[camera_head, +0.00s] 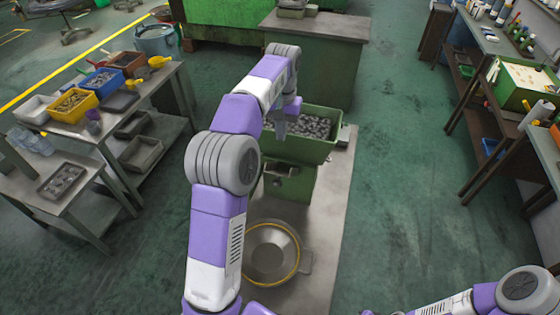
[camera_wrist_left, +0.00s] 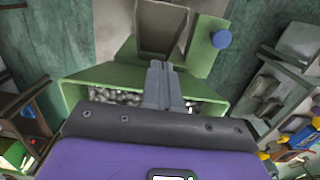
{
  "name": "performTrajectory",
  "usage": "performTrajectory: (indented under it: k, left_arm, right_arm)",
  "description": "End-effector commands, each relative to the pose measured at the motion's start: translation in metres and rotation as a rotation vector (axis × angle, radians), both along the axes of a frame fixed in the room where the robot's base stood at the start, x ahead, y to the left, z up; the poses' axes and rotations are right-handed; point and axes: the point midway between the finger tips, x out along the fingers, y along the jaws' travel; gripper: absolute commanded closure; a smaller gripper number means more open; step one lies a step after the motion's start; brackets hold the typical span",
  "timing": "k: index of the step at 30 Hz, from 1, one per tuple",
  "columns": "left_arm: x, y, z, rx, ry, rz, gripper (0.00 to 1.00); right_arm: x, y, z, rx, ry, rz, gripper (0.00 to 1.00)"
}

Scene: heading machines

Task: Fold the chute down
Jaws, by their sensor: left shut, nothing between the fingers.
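The green machine (camera_head: 300,180) stands ahead of me with a green hopper (camera_head: 328,148) full of grey metal pieces on top. In the left wrist view, a green-sided channel with a grey inside, seemingly the chute (camera_wrist_left: 160,28), is at the top centre, on the machine's near side. A blue knob (camera_wrist_left: 221,39) sits to its right. My left gripper (camera_head: 281,132) is shut and empty above the hopper; its fingers (camera_wrist_left: 159,72) point towards the chute, and I cannot tell whether they touch it. My left arm hides part of the machine in the head view. My right gripper is out of view.
A round metal pan (camera_head: 271,252) with a yellow rim lies on the floor plate before the machine. A table with bins (camera_head: 70,107) stands left, shelves (camera_head: 505,70) right, and a green cabinet (camera_head: 318,45) behind. The floor right of the machine is clear.

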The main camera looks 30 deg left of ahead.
Motion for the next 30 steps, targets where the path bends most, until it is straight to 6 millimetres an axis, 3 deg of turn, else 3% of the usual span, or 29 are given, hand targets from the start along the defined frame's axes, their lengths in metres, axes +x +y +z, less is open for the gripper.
performTrajectory:
  k: [1,10,19,30]
  left_arm:
    - [-0.001,0.000,-0.014,0.000,0.005,0.000,1.00]
    - [-0.007,-0.002,-0.076,-0.001,0.004,0.001,1.00]
    - [-0.028,-0.007,-0.092,0.000,0.001,-0.001,1.00]
    - [-0.034,-0.008,-0.097,0.000,0.000,0.000,1.00]
  right_arm:
    - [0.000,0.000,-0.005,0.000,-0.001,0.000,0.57]
    - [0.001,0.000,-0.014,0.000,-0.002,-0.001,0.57]
    - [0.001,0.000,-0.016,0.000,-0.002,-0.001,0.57]
    - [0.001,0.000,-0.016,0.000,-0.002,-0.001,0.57]
